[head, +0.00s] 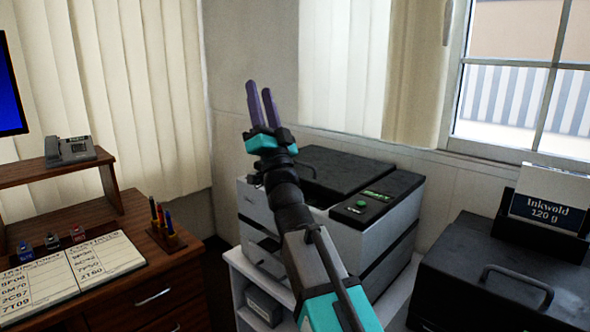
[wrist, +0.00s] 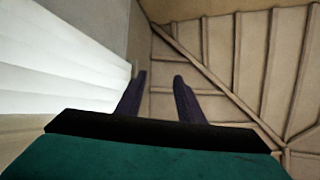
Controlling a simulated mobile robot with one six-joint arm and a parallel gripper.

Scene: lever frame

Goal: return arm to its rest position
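My gripper (head: 260,104) is raised in front of the wall and blinds in the head view, with its two purple fingers pointing up. The fingers stand apart with nothing between them. My arm reaches up from the lower right of the head view, in front of the printer. In the wrist view my gripper (wrist: 160,80) also shows a gap between the fingertips, with the panelled ceiling (wrist: 230,50) and white blinds (wrist: 60,60) beyond.
A grey printer (head: 385,225) on a white stand is behind my arm. A black box with a handle (head: 500,275) and an Inkwold sign (head: 547,196) is at right. A wooden desk (head: 165,275) with a phone (head: 72,150), pen holder (head: 167,236) and open book (head: 105,256) is at left.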

